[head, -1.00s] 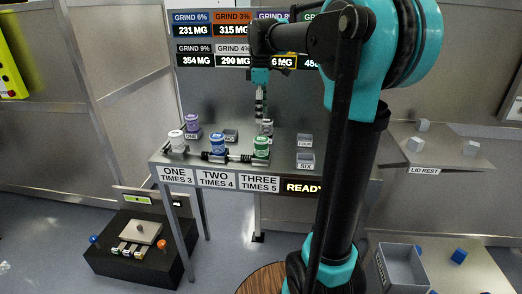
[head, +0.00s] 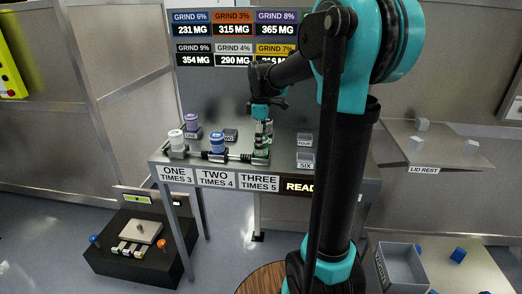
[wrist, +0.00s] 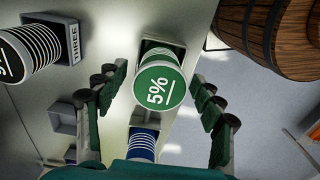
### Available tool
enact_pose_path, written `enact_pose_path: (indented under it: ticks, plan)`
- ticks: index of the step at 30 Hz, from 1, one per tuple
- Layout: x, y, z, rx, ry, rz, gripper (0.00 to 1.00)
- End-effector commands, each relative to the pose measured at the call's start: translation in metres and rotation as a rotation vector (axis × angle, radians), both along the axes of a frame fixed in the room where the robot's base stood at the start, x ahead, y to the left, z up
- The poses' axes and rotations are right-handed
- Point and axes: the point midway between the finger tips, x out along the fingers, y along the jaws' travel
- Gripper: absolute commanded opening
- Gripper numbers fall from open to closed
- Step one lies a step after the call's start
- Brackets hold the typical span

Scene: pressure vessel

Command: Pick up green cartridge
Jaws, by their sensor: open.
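A white cartridge (head: 176,138), a blue cartridge (head: 217,143) and a purple cartridge (head: 192,120) stand on the shelf to the left. Empty holders (head: 305,159) are to the right. A wooden barrel (wrist: 272,35) shows in the wrist view.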

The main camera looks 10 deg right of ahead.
Motion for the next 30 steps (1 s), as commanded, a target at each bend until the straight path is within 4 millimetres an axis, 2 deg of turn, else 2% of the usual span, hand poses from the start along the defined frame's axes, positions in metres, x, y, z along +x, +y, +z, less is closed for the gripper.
enact_pose_path:
  ticks: [5,20,30]
  plan:
    - [0.0002,-0.0001,0.0,0.0,0.0,0.0,0.68]
    - [0.0002,0.0,0.0003,0.0,0.0,0.0,0.06]
    - [0.0002,0.0,0.0032,0.0,0.0,0.0,0.04]
